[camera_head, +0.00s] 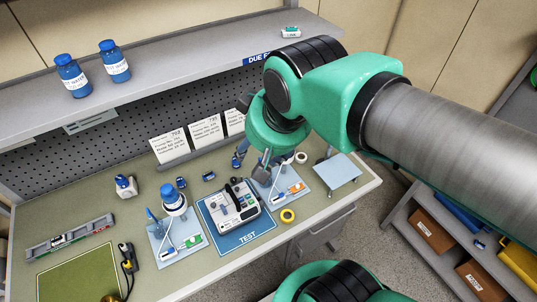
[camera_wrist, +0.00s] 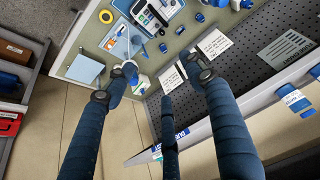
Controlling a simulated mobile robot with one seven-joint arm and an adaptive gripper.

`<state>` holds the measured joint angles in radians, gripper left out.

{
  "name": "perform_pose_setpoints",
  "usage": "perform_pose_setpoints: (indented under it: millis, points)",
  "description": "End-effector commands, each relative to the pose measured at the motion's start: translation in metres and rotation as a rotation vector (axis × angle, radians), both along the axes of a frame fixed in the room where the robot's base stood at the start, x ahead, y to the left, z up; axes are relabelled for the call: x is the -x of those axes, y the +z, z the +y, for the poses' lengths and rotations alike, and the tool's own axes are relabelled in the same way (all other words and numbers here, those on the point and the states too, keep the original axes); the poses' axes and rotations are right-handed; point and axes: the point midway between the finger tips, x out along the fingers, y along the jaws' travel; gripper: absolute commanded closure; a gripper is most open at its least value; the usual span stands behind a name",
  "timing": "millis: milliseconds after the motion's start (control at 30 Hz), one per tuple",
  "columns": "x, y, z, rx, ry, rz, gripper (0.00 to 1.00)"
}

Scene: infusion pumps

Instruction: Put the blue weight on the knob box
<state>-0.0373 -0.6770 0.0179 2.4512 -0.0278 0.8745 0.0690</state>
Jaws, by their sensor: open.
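The likely knob box (camera_head: 233,206), a pale grey device with dark knobs on top, sits on the blue TEST mat (camera_head: 257,238). It shows at the top of the wrist view (camera_wrist: 150,14). Small blue pieces stand on the bench behind and left of it, one at the left (camera_head: 181,183) and one nearer the middle (camera_head: 208,177). I cannot tell for sure which is the blue weight. In the wrist view, small blue pieces also show, one of them beyond the fingers (camera_wrist: 180,30). My gripper (camera_wrist: 160,74) is open and empty, above the bench's back right part.
Pale blue trays with bottles flank the mat, one at the left (camera_head: 160,252). Signs (camera_head: 206,131) stand along the pegboard. A shelf (camera_head: 150,95) with blue-capped bottles overhangs the back. A yellow tape roll (camera_head: 288,215) lies at the front right.

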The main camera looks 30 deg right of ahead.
Motion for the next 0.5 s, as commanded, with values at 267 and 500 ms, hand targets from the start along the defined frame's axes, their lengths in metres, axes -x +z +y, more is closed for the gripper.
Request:
perform_pose_setpoints:
  millis: [267,500]
  points:
    - [0.029,-0.003,-0.006,0.004,0.016,-0.016,0.45]
    - [0.031,-0.003,-0.006,0.005,0.018,-0.016,0.45]
